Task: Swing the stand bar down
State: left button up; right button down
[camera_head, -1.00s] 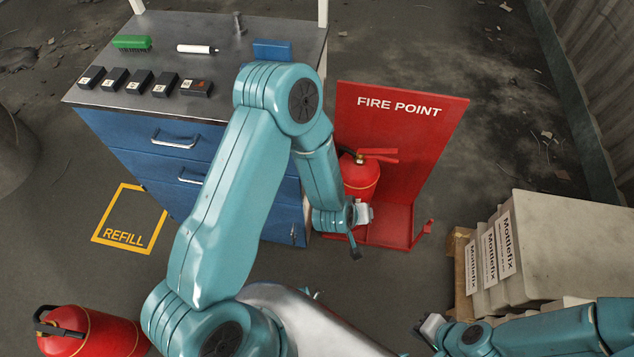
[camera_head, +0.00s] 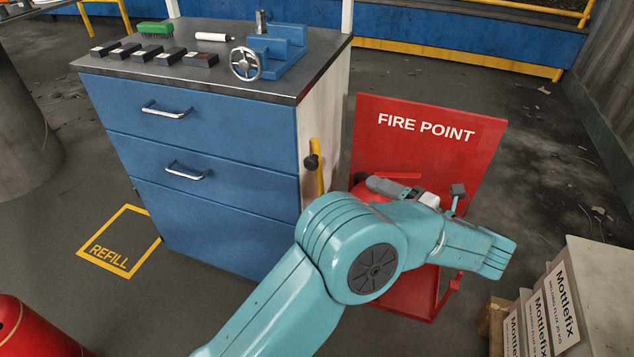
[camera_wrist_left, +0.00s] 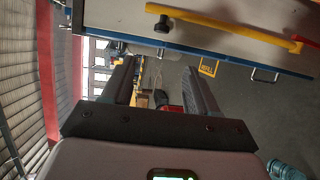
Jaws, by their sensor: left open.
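The red FIRE POINT stand (camera_head: 426,128) stands beside the blue cabinet. A red extinguisher (camera_head: 366,192) is in it, mostly hidden behind my left arm. A short red piece (camera_head: 456,281) sticks up at the right edge of the stand's base; I cannot tell whether it is the stand bar. My left gripper (camera_head: 378,188) is open in front of the extinguisher's upper part, with its fingers toward the left. In the left wrist view the open jaws (camera_wrist_left: 158,76) have nothing between them. My right gripper is out of view.
A yellow bar (camera_head: 319,182) with a black knob is on the side of the blue cabinet (camera_head: 200,190). Mottlefix sacks (camera_head: 555,300) are at the lower right. Another red extinguisher (camera_head: 30,330) is at the lower left. The floor around the REFILL square (camera_head: 120,242) is clear.

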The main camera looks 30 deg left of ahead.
aim_at(316, 167)
pick_arm(q)
jog(key=w+a+b, duration=0.1)
jog(key=a, duration=0.4)
jog(key=w+a+f+b, duration=0.1)
jog(key=a+b, duration=0.1)
jog(key=a, duration=0.3)
jog(key=w+a+f+b, duration=0.1)
jog(key=a, duration=0.4)
jog(key=shift+a+r, duration=0.15)
jog(key=shift+a, duration=0.15)
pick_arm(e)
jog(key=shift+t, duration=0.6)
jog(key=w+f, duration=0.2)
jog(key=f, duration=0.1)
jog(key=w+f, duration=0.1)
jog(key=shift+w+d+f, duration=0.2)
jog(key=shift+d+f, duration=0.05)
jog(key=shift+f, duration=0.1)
pick_arm(q)
grip_shut()
jog(key=w+d+m+y, duration=0.1)
jog(key=w+d+y, duration=0.1)
jog(key=d, duration=0.6)
jog(key=shift+d+f+y, duration=0.15)
jog(key=shift+f+y, duration=0.15)
jog(key=shift+f, duration=0.1)
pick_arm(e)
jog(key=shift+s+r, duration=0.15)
